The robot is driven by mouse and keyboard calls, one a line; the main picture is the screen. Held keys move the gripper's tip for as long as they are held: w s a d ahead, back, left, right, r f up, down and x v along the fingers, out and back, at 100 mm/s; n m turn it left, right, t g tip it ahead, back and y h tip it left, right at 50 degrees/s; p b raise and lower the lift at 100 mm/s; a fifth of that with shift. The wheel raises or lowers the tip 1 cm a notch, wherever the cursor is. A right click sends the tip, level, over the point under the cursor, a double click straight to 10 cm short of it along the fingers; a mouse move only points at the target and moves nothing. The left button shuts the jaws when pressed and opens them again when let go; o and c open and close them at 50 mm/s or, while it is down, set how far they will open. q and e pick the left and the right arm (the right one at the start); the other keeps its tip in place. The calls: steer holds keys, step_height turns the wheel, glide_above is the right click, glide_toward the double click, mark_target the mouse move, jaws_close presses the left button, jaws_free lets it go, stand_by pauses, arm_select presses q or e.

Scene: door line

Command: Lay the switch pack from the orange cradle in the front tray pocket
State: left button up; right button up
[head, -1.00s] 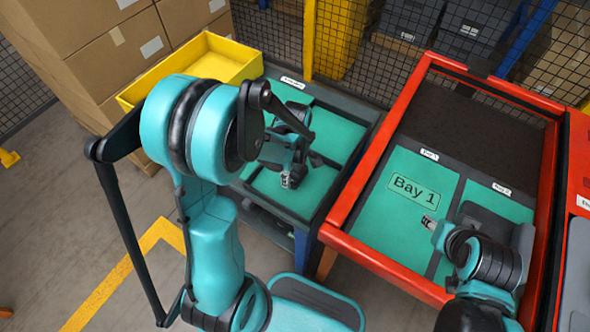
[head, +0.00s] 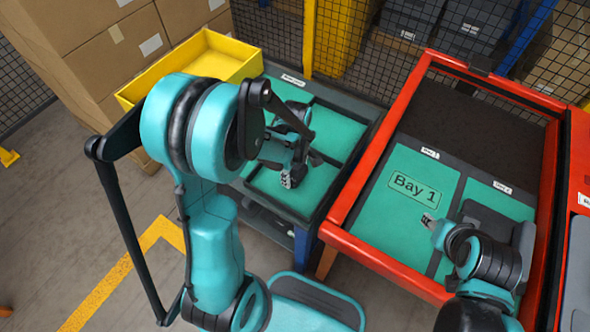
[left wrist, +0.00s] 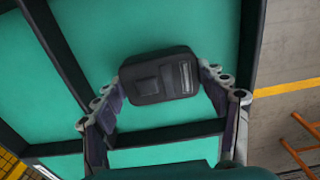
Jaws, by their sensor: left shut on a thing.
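My left gripper (head: 290,178) is over the tray (head: 372,138), a dark-framed tray with teal pocket floors and dark dividers. In the left wrist view its two fingers (left wrist: 165,98) are shut on the switch pack (left wrist: 158,76), a flat dark block with rounded corners. A teal pocket floor shows around the pack, and a dark divider lies below it in the picture. I cannot tell whether the pack touches the floor. In the head view my arm hides the pack. My right gripper (head: 428,221) is over the Bay 1 panel; its jaw state is unclear.
A red-framed table (head: 345,205) with teal panels, one labelled Bay 1 (head: 413,190), stands right of the tray. A yellow bin (head: 225,60) stands behind my left arm, with cardboard boxes (head: 110,50) at the left. Wire mesh closes the back.

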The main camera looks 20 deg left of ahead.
arm_select(q)
steer(key=shift+f, duration=0.2)
steer(key=o, duration=1.9)
step_height(320, 180, up, 12)
steer(key=shift+r, duration=0.1)
